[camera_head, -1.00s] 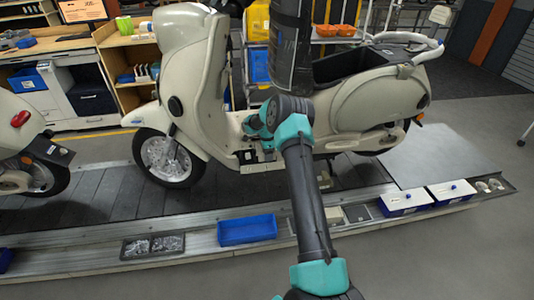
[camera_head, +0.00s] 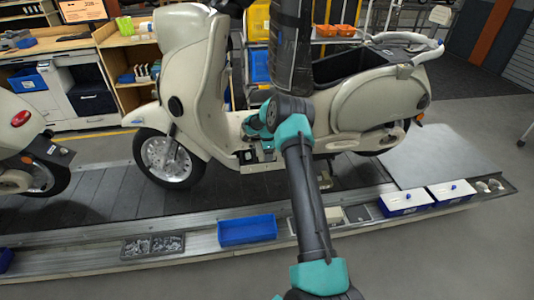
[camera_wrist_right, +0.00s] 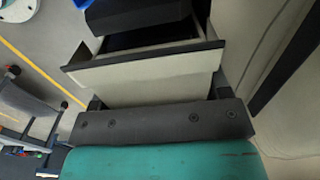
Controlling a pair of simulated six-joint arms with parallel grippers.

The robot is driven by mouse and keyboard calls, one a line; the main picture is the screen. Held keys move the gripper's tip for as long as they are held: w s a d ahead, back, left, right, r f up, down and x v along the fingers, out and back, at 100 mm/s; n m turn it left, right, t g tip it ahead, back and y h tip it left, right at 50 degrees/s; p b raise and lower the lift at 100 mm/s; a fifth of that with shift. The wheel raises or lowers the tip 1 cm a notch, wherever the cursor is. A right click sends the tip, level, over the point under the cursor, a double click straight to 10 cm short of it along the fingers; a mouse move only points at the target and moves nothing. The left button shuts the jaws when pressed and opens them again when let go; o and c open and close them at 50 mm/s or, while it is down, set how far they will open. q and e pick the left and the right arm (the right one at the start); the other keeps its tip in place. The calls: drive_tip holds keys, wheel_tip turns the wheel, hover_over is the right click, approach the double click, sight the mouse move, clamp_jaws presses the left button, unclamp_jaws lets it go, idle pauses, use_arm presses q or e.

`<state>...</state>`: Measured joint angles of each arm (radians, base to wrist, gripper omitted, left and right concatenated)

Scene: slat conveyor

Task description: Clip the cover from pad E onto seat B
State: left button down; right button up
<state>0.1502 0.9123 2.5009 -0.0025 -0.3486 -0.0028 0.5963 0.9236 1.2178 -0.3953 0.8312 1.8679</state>
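My right gripper (camera_head: 250,158) is low over the scooter's footboard, behind the front wheel. In the right wrist view, a cream panel with a dark edge (camera_wrist_right: 155,78), which looks like the cover, fills the gap between the dark fingers; they appear to press on its sides. A dark block (camera_wrist_right: 135,17) lies just beyond it. I cannot make out seat B under the gripper, nor whether the cover touches it. On the conveyor's front ledge are a bare dark pad (camera_head: 358,214) and a cream piece (camera_head: 333,215) beside it; no letters are readable. My left gripper is out of view.
The cream scooter (camera_head: 195,95) stands on the slat conveyor (camera_head: 110,195), its body close around my right gripper. The ledge carries a grey parts tray (camera_head: 152,246), a blue bin (camera_head: 247,230) and white-lidded boxes (camera_head: 405,200). Another scooter (camera_head: 25,130) is at left.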

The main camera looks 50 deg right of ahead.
drive_tip(key=shift+o, duration=1.3)
drive_tip(key=shift+s+a+f, duration=0.15)
drive_tip(key=shift+s+f, duration=0.1)
drive_tip(key=shift+f, duration=0.25)
drive_tip(key=shift+o, duration=0.7)
drive_tip(key=shift+w+r, duration=0.1)
drive_tip(key=shift+r, duration=0.4)
wheel_tip(320, 180, up, 17)
drive_tip(key=shift+r, duration=0.2)
drive_tip(key=shift+w, duration=0.1)
